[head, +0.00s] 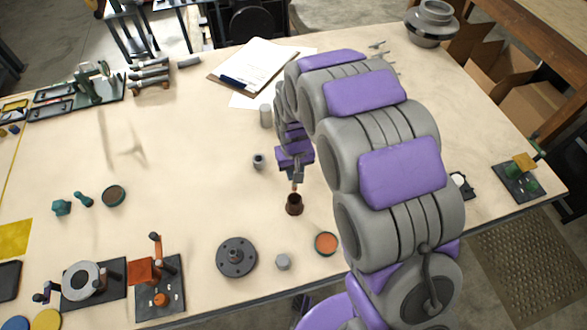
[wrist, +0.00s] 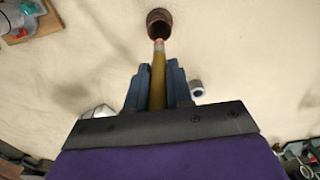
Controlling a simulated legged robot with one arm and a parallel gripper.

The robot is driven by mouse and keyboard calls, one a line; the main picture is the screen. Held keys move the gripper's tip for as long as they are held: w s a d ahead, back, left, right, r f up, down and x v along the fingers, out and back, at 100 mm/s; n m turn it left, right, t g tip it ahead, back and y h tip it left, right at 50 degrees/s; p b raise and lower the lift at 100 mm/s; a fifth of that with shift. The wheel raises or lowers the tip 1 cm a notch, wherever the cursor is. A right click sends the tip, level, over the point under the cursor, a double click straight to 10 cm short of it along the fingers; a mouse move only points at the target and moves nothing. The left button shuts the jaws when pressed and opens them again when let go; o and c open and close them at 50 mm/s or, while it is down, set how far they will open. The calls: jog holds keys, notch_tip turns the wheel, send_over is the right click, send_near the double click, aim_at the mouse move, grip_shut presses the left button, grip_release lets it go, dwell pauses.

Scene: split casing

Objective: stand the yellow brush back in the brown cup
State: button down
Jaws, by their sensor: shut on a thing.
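The brown cup (head: 294,205) stands upright on the table in front of my arm; it also shows at the top of the wrist view (wrist: 159,22). My gripper (head: 297,174) is just above the cup and points down. In the wrist view its blue fingers (wrist: 160,85) are shut on the yellow brush (wrist: 158,80). The brush's pale tip (wrist: 159,45) points at the cup and overlaps its near rim in the picture. I cannot tell whether the tip is inside the mouth or only above it. The brush's rear end is hidden by my gripper.
A small grey ring (head: 259,161) stands left of my gripper. A dark round flange (head: 236,257), a grey cylinder (head: 283,262) and an orange-topped disc (head: 326,243) lie near the front edge. A clipboard (head: 254,65) lies at the back.

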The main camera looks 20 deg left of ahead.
aim_at(294, 189)
jog(key=shift+f+b, duration=1.2)
jog(key=shift+f, duration=4.15)
jog(key=c, duration=0.9)
grip_release()
jog(key=shift+c, duration=0.2)
notch_tip(294, 189, up, 17)
jog(key=shift+r+p, duration=0.15)
jog(key=shift+p, duration=0.55)
